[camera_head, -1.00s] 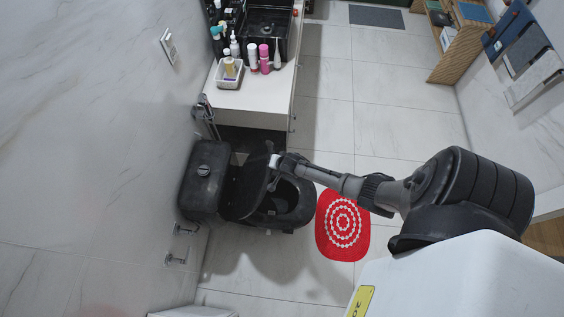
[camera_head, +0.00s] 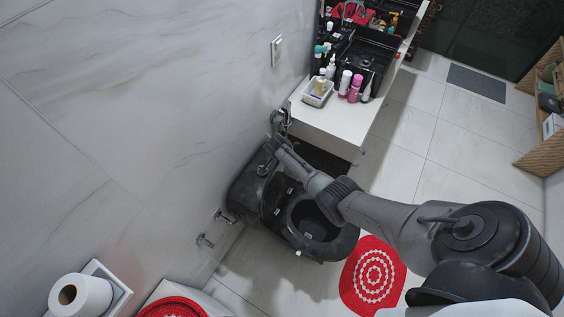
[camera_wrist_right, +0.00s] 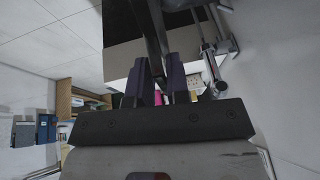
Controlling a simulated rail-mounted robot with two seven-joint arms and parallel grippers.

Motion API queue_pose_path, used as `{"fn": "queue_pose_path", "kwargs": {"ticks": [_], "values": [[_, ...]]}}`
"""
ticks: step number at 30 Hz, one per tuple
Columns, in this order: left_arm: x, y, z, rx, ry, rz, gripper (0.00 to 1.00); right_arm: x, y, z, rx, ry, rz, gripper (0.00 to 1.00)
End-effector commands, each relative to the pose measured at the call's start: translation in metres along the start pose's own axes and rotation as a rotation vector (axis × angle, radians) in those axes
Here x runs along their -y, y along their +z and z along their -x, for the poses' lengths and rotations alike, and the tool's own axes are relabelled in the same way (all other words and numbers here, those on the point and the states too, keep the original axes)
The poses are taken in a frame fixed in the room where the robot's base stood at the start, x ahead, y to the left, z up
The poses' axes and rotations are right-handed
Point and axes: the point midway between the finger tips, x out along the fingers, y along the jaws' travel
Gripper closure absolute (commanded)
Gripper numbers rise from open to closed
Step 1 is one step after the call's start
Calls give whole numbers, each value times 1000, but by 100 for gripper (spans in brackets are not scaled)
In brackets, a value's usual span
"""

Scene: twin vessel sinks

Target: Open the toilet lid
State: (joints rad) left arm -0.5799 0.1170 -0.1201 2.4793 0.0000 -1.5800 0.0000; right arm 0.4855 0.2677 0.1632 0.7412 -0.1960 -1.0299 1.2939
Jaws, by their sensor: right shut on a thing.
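The black toilet stands against the wall, with its tank (camera_head: 248,184) at the left and its seat ring (camera_head: 343,240) and bowl opening at the right. The toilet lid (camera_head: 273,197) stands raised close to the tank, seen nearly edge-on and partly hidden by my arm. My right gripper (camera_head: 274,148) is at the lid's upper edge. In the right wrist view, the right gripper (camera_wrist_right: 158,75) has its fingers closed on the thin dark edge of the lid (camera_wrist_right: 153,35). My left gripper is in neither view.
A white counter (camera_head: 325,122) with bottles and a black basin stands beyond the toilet. A red mat (camera_head: 350,283) lies on the floor in front. Metal wall fittings (camera_head: 205,240) and a paper roll (camera_head: 85,294) are at the left. Floor tiles at right are clear.

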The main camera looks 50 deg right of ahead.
Motion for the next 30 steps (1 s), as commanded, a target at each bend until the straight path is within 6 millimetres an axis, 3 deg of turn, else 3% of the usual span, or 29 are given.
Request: {"fn": "queue_pose_path", "kwargs": {"ticks": [14, 15, 20, 30], "values": [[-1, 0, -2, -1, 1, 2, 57, -1, -2, -4, 0, 1, -8, 100], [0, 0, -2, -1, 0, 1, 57, -1, -2, -4, 0, 2, -8, 80], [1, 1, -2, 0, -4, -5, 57, 0, -2, -3, 0, 1, -7, 65], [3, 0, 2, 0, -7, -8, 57, 1, -3, 4, 0, 0, -6, 65]]}}
